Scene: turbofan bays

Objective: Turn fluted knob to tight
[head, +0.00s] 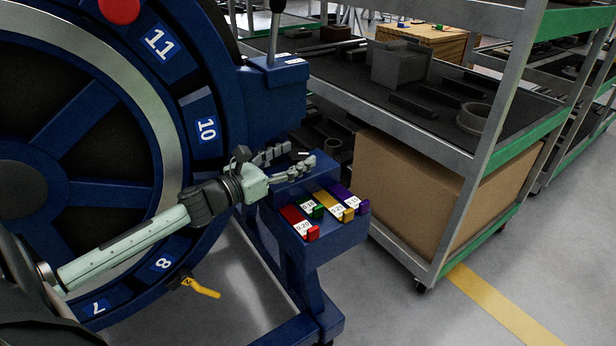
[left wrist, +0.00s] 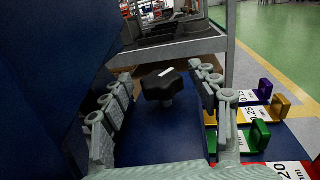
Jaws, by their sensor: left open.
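The fluted knob (left wrist: 163,86) is black with a white mark on its top. It stands on a blue block (left wrist: 160,138) in the left wrist view. My left gripper (left wrist: 160,76) is open, with one finger on each side of the knob. Gaps show between the knob and both fingers, so they look apart from it. In the head view my left gripper (head: 299,155) reaches over the blue block from the left. There the knob is mostly hidden at the fingers. My right gripper is not in view.
Red (head: 300,222), green (head: 312,208), yellow (head: 333,205) and purple (head: 345,197) labelled gauges lie on the block, close to one finger. A large blue numbered wheel (head: 207,125) stands left. A grey shelf cart (head: 455,160) with a cardboard box (head: 405,200) stands right.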

